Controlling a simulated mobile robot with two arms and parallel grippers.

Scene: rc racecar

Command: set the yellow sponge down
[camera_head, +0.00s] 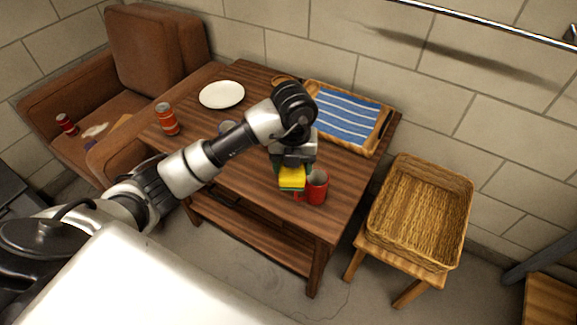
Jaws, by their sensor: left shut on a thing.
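My left gripper (292,163) is over the right front part of the wooden table (245,185) and points down. It is shut on the yellow sponge (292,177), which has a green layer along its lower edge. The sponge is right beside a red mug (317,187) that stands near the table's front right edge. I cannot tell whether the sponge touches the mug or the tabletop. My right gripper is not in view.
A white plate (222,95), a red can (167,119) and a tray with a blue striped cloth (380,150) are on the table. An empty wicker basket (455,185) sits on a wooden stool at the right. A brown armchair (155,50) stands at the left.

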